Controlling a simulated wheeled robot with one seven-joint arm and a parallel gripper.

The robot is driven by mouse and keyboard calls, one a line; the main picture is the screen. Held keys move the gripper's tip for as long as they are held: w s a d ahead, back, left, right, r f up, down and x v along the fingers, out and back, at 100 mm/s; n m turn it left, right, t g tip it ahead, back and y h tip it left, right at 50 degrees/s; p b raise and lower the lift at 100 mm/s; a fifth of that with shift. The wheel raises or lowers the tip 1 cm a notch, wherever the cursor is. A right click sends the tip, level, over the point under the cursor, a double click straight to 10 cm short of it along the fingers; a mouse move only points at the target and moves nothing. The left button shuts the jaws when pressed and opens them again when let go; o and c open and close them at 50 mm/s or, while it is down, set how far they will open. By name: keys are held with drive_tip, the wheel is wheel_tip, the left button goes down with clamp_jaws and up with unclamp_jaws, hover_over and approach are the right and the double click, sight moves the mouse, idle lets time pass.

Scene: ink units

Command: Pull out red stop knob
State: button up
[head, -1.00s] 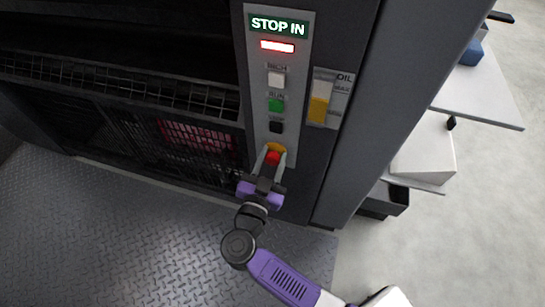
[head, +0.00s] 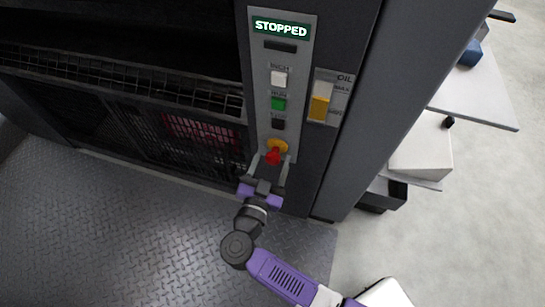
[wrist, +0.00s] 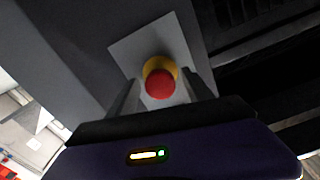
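The red stop knob (head: 273,156) sits on a yellow base (head: 277,145) at the bottom of the grey control panel (head: 262,118). The panel's display (head: 282,29) reads STOPPED. In the wrist view the red knob (wrist: 160,84) stands out in front of its yellow ring (wrist: 158,66). My gripper (head: 266,169) is just below and in front of the knob. The gripper looks open and holds nothing.
Above the knob are a dark button (head: 278,124), a green button (head: 278,103) and a white button (head: 279,79). An oil gauge (head: 320,100) is to their right. A wire guard (head: 120,72) crosses the machine at left. The tread-plate floor (head: 110,230) is clear.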

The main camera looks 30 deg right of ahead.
drive_tip(key=p+v, duration=0.1)
drive_tip(key=v, duration=0.6)
drive_tip(key=shift+s+a+p, duration=0.3)
idle(0.5)
